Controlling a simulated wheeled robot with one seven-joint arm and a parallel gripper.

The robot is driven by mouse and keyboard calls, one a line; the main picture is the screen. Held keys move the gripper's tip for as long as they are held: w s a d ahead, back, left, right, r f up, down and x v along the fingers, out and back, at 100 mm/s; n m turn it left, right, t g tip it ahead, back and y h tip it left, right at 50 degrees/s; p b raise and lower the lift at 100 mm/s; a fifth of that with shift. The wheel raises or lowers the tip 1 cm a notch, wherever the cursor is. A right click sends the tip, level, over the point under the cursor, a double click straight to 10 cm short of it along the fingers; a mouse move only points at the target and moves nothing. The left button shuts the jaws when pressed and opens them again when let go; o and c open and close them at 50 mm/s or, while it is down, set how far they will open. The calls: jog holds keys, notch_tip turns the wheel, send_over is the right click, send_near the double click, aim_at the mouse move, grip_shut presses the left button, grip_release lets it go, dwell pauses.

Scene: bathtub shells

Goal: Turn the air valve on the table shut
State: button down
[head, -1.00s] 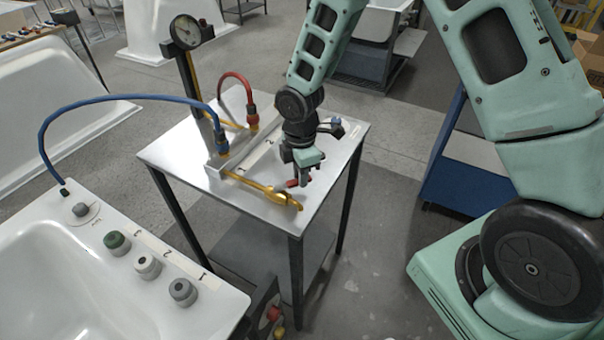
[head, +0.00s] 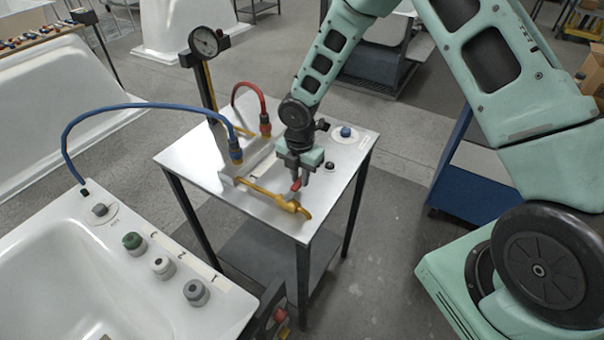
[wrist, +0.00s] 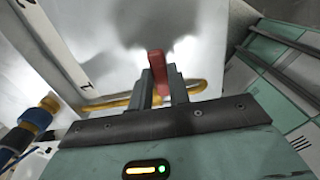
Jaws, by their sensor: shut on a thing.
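The air valve is on the metal table (head: 215,150), on a yellow pipe (head: 262,192) with a brass end (head: 290,206) near the front corner. Its red lever (head: 296,185) stands up beside the pipe, and its base is hidden from me. My gripper (head: 305,180) points down over the table and is shut on the red lever. In the wrist view the lever (wrist: 158,68) shows between my two dark fingers (wrist: 162,92), with the yellow pipe (wrist: 198,88) passing behind them.
A blue hose (head: 130,105) and a red hose (head: 250,88) join the fittings left of my gripper. A gauge (head: 204,41) stands on a post behind. A blue button (head: 345,132) is at the table's right. A white tub (head: 60,260) with several knobs is at front left.

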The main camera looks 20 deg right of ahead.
aim_at(300, 180)
jog(key=shift+w, duration=0.1)
dwell(0.3)
jog(key=c, duration=1.3)
grip_release()
jog(key=shift+r, duration=0.1)
notch_tip(300, 180, up, 17)
jog(key=shift+r+b, duration=0.15)
jog(key=shift+b, duration=0.75)
